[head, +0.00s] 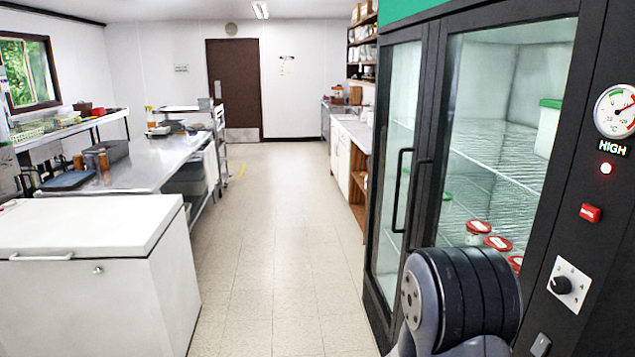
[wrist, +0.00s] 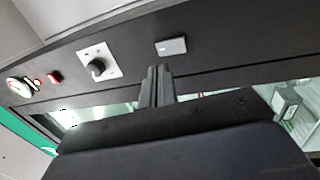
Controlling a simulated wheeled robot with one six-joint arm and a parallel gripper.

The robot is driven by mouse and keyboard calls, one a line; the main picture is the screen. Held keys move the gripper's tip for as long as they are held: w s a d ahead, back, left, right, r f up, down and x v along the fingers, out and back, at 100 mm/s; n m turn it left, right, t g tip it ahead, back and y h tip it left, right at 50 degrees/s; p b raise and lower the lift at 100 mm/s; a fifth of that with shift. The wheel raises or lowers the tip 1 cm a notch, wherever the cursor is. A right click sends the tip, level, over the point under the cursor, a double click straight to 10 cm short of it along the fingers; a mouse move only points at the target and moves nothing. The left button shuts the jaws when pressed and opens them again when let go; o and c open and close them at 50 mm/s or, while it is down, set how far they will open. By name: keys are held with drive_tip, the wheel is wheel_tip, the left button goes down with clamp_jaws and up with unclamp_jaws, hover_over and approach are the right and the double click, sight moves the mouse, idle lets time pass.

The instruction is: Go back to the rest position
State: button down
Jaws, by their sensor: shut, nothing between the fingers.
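My gripper (wrist: 158,72) shows in the wrist view with its two fingers together and nothing between them. It points at the dark control panel of the fridge, just below a grey rocker switch (wrist: 171,46). Whether the tips touch the panel I cannot tell. In the head view a dark, ribbed part of my arm stands low at the right, in front of the fridge (head: 428,150); the gripper itself does not show there.
The panel carries a knob (head: 562,285), a red switch (head: 590,213), a lit red lamp (head: 606,169), a HIGH display (head: 612,147) and a gauge (head: 615,111). A white chest freezer (head: 90,270) stands left. The floor aisle (head: 275,240) between is clear.

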drive_tip(key=shift+w+a+f, duration=0.15)
drive_tip(key=shift+a+f, duration=0.1)
drive_tip(key=shift+a, duration=0.05)
